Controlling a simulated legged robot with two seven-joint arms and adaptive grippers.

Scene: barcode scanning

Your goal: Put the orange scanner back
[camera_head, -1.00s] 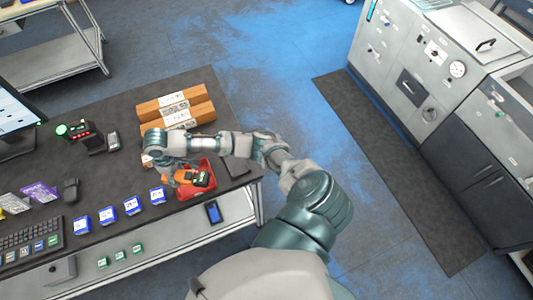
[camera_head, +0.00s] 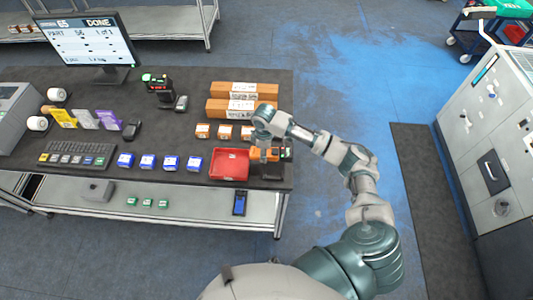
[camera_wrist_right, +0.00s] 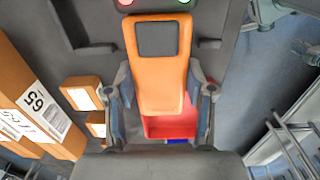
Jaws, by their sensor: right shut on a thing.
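The orange scanner (camera_head: 261,154) is in my right gripper (camera_head: 264,145) at the right end of the table, just right of the red tray (camera_head: 229,165). In the right wrist view the scanner (camera_wrist_right: 159,80), with a dark square face, lies between the two fingers of the gripper (camera_wrist_right: 161,92), which is shut on it. A dark flat holder or pad (camera_head: 266,171) lies at the table's right edge, under or just in front of the scanner. I cannot tell whether the scanner touches it. The red tray looks empty. My left gripper is out of view.
Long brown boxes (camera_head: 242,107) and small orange-white boxes (camera_head: 225,131) lie behind the tray. Several blue-white boxes (camera_head: 148,162) stand left of it. The monitor (camera_head: 87,42) reads DONE.

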